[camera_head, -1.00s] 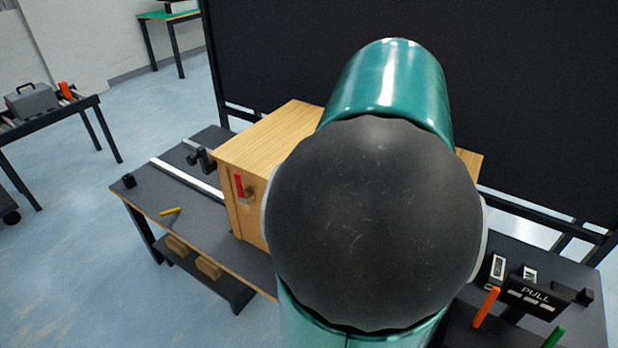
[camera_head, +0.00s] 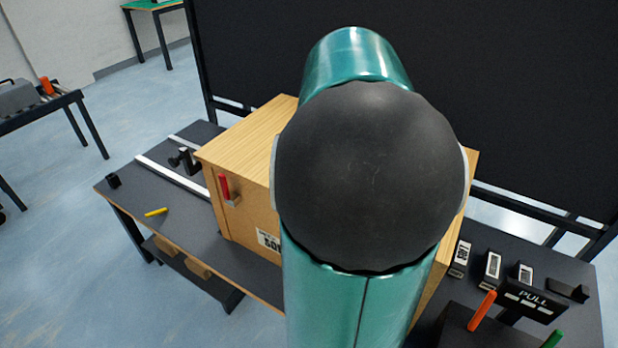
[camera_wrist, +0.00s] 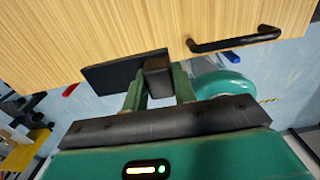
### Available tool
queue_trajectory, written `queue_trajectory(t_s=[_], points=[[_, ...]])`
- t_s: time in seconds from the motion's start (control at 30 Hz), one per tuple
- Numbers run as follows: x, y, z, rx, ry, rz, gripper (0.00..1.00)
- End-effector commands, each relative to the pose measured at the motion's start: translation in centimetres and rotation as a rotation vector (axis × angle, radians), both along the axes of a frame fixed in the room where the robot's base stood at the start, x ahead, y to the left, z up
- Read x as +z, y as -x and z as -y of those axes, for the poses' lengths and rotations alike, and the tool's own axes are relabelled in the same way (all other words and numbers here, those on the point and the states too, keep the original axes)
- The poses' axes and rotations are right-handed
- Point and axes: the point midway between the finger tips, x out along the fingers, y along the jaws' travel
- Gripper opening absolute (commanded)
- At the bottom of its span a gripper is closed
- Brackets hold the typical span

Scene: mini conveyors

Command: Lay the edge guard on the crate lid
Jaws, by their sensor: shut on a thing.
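The wooden crate (camera_head: 246,205) stands on the dark bench in the head view, partly hidden behind my arm. Its light wooden lid (camera_head: 250,134) shows at the left of the arm. In the wrist view the wooden surface (camera_wrist: 150,25) fills the top, with a black bar handle (camera_wrist: 235,40) at right. My gripper (camera_wrist: 159,88) is shut on a dark piece, seemingly the edge guard (camera_wrist: 112,73), with a flat plate to the left and a block between the fingers. The piece overlaps the wood's edge in the picture; I cannot tell whether they touch. The head view hides my gripper.
A red-handled latch (camera_head: 224,187) is on the crate's side. A black clamp (camera_head: 184,159), light rail (camera_head: 172,175) and yellow stick (camera_head: 156,212) are on the left bench. Small labelled blocks (camera_head: 491,268) and a PULL panel (camera_head: 533,299) with orange and green handles stand at right.

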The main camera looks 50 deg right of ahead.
Motion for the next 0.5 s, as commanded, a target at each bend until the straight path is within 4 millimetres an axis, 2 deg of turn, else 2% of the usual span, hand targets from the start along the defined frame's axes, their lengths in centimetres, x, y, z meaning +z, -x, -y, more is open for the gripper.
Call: queue_trajectory(t_s=[0.03, 0.23, 0.5], points=[[-0.6, -1.1, -0.2, 0.004, -0.003, 0.002, 0.0], [-4.2, -3.9, -0.5, 0.003, -0.005, 0.001, 0.0], [-6.1, -5.6, -0.6, 0.001, -0.003, 0.002, 0.0]])
